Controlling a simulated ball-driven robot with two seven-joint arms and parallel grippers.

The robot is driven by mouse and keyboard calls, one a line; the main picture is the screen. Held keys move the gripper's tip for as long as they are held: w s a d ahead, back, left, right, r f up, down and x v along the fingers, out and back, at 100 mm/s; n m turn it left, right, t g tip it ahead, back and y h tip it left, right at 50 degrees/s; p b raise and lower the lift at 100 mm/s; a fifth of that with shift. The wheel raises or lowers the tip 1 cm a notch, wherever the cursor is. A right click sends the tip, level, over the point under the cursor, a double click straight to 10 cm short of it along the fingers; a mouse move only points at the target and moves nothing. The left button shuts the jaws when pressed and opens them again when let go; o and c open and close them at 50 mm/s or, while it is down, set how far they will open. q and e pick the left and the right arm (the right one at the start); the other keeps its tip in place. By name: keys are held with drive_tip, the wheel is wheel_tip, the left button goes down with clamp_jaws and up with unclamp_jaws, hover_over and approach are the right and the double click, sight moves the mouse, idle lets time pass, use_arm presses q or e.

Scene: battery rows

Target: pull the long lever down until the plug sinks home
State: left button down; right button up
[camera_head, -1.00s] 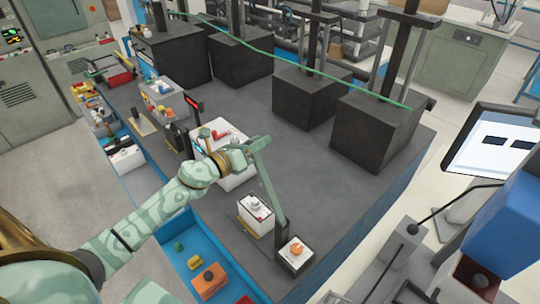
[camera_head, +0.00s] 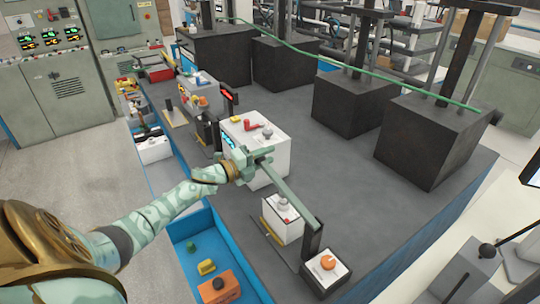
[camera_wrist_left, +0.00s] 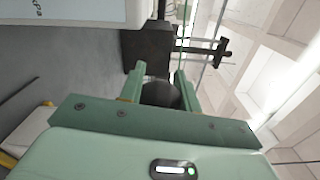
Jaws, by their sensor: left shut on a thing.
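The long grey-green lever (camera_head: 290,193) slopes from its far end down to a dark upright post (camera_head: 312,241). My left gripper (camera_head: 262,161) is shut at the far end of the lever. In the left wrist view the fingers (camera_wrist_left: 162,88) close around a dark round knob (camera_wrist_left: 160,95). A white box (camera_head: 282,222) with a pale round piece (camera_head: 282,203) on top stands beside the lever. A black box (camera_head: 326,282) with an orange knob (camera_head: 328,262) stands at the post's foot. I cannot tell which piece is the plug. My right gripper is out of view.
A larger white box (camera_head: 275,150) with a red handle stands right behind my left gripper. Large black blocks (camera_head: 432,140) with posts stand at the back, crossed by a green line. A blue tray (camera_head: 182,229) lies at the front. The grey top (camera_head: 390,220) is clear on the right.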

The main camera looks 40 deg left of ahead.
use_arm(q)
wheel_tip(320, 180, down, 4)
drive_tip(key=shift+a+f+n+b, duration=0.1)
drive_tip(key=shift+n+b, duration=0.85)
drive_tip(key=shift+n, duration=0.05)
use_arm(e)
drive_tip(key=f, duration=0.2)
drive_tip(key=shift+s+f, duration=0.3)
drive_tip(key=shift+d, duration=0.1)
use_arm(q)
drive_tip(key=c, duration=1)
unclamp_jaws()
drive_tip(key=shift+f, duration=0.1)
drive_tip(key=shift+w, duration=0.1)
drive_tip(key=p+v, duration=0.1)
drive_tip(key=v, duration=1.5)
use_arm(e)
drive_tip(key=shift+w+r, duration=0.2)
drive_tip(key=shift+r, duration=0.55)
use_arm(q)
drive_tip(key=shift+a, duration=0.1)
